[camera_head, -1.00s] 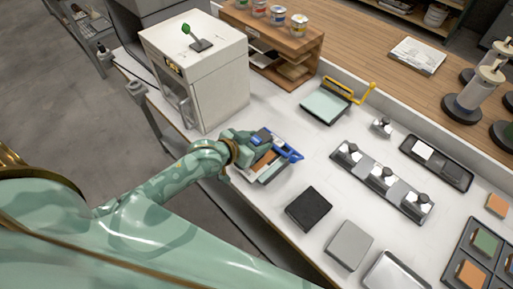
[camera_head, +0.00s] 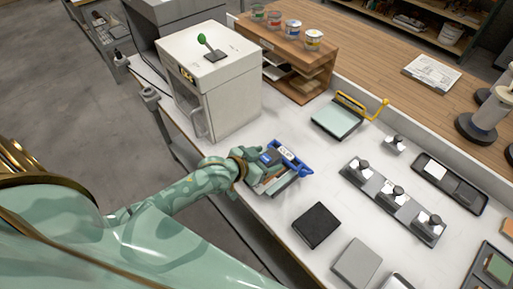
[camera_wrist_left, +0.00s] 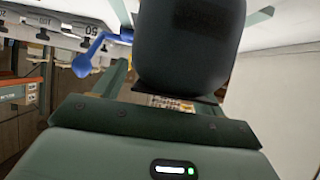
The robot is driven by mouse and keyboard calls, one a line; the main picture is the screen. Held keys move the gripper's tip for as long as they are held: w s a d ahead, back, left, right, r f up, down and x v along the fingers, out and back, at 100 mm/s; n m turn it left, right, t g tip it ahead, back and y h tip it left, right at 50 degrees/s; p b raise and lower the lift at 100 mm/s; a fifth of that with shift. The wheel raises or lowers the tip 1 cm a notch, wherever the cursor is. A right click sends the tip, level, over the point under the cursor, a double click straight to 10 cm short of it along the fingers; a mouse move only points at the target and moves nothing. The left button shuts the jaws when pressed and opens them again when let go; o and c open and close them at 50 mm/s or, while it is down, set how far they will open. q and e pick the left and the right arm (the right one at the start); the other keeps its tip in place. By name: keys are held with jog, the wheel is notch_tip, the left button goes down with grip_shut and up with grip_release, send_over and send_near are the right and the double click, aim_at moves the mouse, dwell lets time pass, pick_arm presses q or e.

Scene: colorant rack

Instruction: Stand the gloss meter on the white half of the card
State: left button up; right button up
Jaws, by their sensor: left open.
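A white-marked piece (camera_head: 287,153) shows just beyond the fingers. In the left wrist view a large dark rounded body (camera_wrist_left: 190,45) fills the middle, and the blue bar (camera_wrist_left: 88,62) shows at upper left. I cannot tell for certain which thing is the gloss meter. I cannot make out the card's halves; a black tray (camera_head: 476,203) holds a white square. My right gripper is not in view.
A white cabinet (camera_head: 225,85) stands left of the tray. A black block (camera_head: 317,225) and a grey block (camera_head: 357,263) lie nearer. A rack with several knobs (camera_head: 372,184) and a yellow-handled tray (camera_head: 337,120) lie beyond.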

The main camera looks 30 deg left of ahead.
pick_arm(q)
jog(key=p+v, duration=0.1)
jog(key=v, duration=1)
jog(key=shift+s+a+r+p, duration=0.15)
jog(key=shift+s+a+p, duration=0.05)
jog(key=shift+s+p, duration=0.15)
